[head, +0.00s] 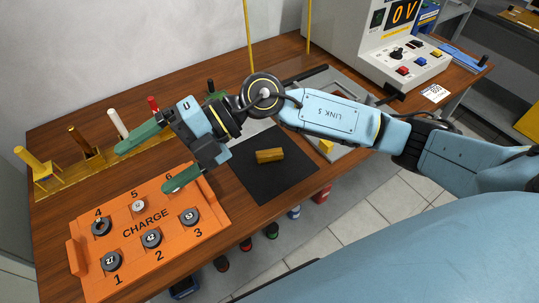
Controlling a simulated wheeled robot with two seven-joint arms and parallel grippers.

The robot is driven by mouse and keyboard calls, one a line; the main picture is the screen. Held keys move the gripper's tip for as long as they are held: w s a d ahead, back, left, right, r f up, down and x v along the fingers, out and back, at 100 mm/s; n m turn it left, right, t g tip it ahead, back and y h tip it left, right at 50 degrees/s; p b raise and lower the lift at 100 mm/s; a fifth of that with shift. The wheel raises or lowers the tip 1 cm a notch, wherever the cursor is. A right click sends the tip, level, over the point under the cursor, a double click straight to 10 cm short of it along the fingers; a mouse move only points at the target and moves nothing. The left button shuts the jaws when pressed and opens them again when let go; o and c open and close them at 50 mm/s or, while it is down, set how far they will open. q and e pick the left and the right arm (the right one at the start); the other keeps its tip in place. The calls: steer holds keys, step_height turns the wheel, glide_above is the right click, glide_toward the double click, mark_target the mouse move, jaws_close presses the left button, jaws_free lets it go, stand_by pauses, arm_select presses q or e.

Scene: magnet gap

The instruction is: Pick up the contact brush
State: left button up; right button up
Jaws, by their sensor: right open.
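My right gripper (142,168) is open and empty. Its two green fingers point left, above the gap between the orange tray and a yellow rack (60,178) at the back left. Several upright handled tools stand along the rack: a yellow one (32,162), a brown one (82,145) and a white one (117,124), with a red tip (153,104) behind my gripper. I cannot tell for sure which thing is the contact brush. The gripper and forearm hide part of the rack. My left gripper is out of view.
An orange tray (135,262) marked CHARGE holds several numbered round pieces. A yellow-brown block (270,155) lies on a black mat (265,188). A power unit (360,45) reading 0 V stands at the back right. Yellow posts (248,35) rise behind my arm.

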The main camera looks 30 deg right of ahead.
steer(key=w+d+f+h, duration=0.3)
steer(key=d+f+h, duration=0.3)
steer(key=d+h, duration=0.15)
steer(key=m+t+h, duration=0.1)
steer(key=m+h, duration=0.1)
steer(key=h, duration=0.6)
glide_above(270, 153)
steer(key=f, duration=0.1)
steer(key=shift+y, duration=0.25)
steer(key=f, duration=0.7)
steer(key=shift+d+f+b, duration=0.2)
steer(key=shift+b, duration=0.2)
steer(key=f, duration=0.5)
steer(key=shift+a+f, duration=0.2)
steer(key=shift+a, duration=0.05)
steer(key=shift+f, duration=0.2)
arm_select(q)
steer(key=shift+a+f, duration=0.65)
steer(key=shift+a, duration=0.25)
arm_select(e)
steer(key=shift+c, duration=0.4)
steer(key=c, duration=1)
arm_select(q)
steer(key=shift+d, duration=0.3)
arm_select(e)
steer(key=shift+c, duration=0.3)
